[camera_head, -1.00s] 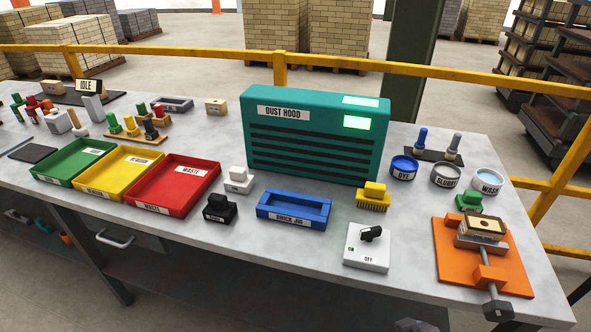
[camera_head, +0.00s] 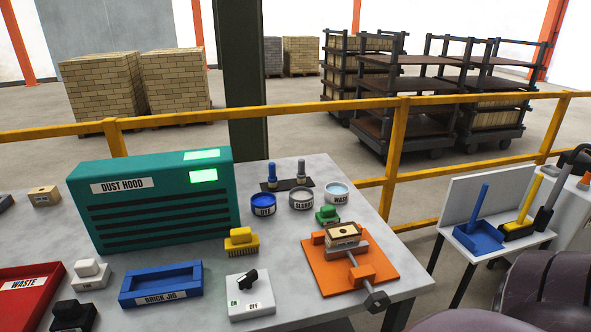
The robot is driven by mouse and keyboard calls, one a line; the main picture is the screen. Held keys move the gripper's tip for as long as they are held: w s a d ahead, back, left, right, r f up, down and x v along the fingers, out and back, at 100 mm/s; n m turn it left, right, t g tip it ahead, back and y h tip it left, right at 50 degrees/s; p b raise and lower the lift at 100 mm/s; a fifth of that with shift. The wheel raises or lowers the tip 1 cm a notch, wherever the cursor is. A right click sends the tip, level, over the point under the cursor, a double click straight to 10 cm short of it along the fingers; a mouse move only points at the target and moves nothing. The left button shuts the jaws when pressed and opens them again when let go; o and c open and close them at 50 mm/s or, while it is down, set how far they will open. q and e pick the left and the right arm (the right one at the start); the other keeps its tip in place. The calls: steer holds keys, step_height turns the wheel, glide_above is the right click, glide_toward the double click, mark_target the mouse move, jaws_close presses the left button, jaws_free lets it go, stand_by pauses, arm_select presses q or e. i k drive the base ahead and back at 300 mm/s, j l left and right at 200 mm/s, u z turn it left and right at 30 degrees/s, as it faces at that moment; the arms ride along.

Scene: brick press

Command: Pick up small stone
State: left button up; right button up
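No item labelled as a small stone can be made out, so I cannot tell which thing it is. A tan brick (camera_head: 343,232) with a dark-marked top sits in the vise. Neither of my grippers is in view.
The dust hood (camera_head: 160,205), brick jig (camera_head: 161,286), yellow brush (camera_head: 241,241), switch box (camera_head: 250,294) and dye (camera_head: 263,204), slurry (camera_head: 301,198) and wash (camera_head: 336,193) bowls crowd the bench. A yellow rail (camera_head: 300,108) runs behind. A side stand (camera_head: 491,236) holds a blue dustpan.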

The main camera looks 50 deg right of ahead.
mark_target(328, 215)
steer(key=z, duration=1.7)
steer(key=i+l, duration=0.15)
steer(key=l, duration=0.35)
steer(key=i+l+u, duration=0.1)
steer(key=l, duration=0.45)
steer(key=i+l, duration=0.1)
steer(key=l, duration=0.4)
steer(key=i+l, duration=0.15)
steer(key=l, duration=0.4)
steer(key=u, duration=0.05)
